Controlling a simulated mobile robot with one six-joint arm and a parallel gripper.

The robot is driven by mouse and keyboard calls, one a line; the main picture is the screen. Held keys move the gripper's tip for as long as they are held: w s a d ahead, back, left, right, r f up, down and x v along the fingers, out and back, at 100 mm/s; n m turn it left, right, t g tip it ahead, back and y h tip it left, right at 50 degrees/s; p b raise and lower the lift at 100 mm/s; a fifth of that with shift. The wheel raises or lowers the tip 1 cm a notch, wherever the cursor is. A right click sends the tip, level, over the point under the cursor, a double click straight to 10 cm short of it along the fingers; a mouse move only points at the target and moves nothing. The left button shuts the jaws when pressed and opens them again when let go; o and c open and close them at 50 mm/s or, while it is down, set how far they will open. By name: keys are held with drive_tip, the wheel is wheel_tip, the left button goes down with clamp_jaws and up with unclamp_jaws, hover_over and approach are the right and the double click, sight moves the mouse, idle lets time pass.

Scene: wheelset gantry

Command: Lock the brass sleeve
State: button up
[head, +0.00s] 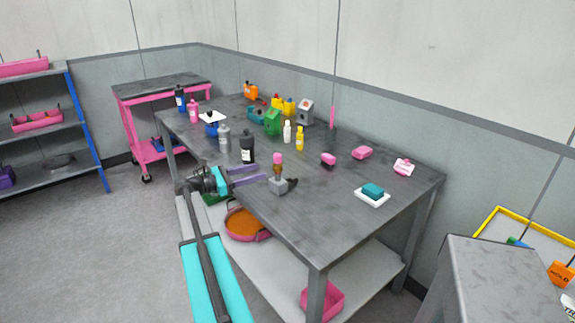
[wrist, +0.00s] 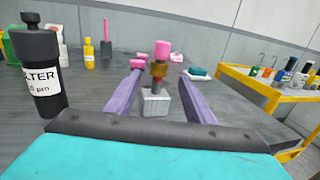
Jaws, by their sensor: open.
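The brass sleeve (wrist: 157,71) sits around a short upright post on a grey block (wrist: 155,103), with a pink knob (wrist: 162,49) on top. In the head view, the grey block (head: 278,186) stands near the table's front edge, with the pink knob (head: 277,159) above it.
A black filter bottle (wrist: 40,75) stands close to the left of my gripper. Several bottles and a green box (head: 272,122) stand farther back on the grey table (head: 330,205). A teal block on a white dish (head: 372,197) lies to the right. The tabletop's front right is clear.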

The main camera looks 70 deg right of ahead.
sight(278, 167)
drive_tip(key=p+x, duration=0.3)
drive_tip(key=x, duration=1)
drive_tip(key=shift+s+d, duration=0.25)
drive_tip(key=shift+d, duration=0.05)
drive_tip(key=shift+f, duration=0.1)
drive_tip(key=shift+c, duration=0.3)
